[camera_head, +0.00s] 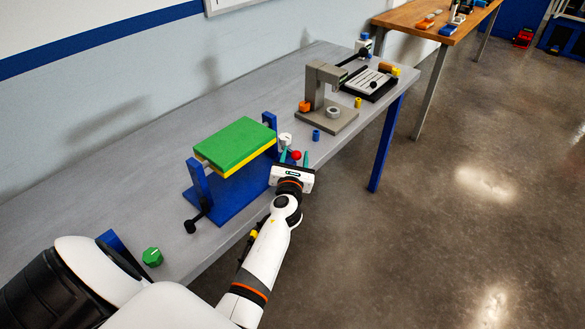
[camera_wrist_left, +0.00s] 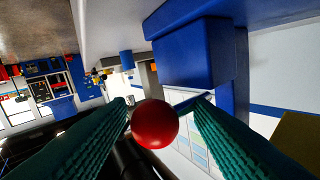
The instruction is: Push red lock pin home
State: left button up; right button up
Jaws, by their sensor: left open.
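The red lock pin (camera_wrist_left: 154,124) shows as a round red knob in the left wrist view, between the two teal fingers. It also shows in the head view as a small red ball (camera_head: 296,155) at the right end of the blue stand. My left gripper (camera_head: 294,160) is open, with one finger on each side of the knob. I cannot tell whether either finger touches it. The pin's shaft is hidden behind the knob. The blue stand (camera_head: 232,201) carries a green and yellow block (camera_head: 235,145) between its two uprights. My right gripper is not in view.
A grey press-like fixture (camera_head: 318,90) with an orange knob stands farther along the grey bench (camera_head: 150,150). A small blue cylinder (camera_head: 316,135) stands near the gripper. A black crank handle (camera_head: 191,226) and a green knob (camera_head: 152,257) are at the near left.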

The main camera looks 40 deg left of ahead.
pick_arm(q)
jog(key=v, duration=1.1)
jog(key=shift+a, duration=0.1)
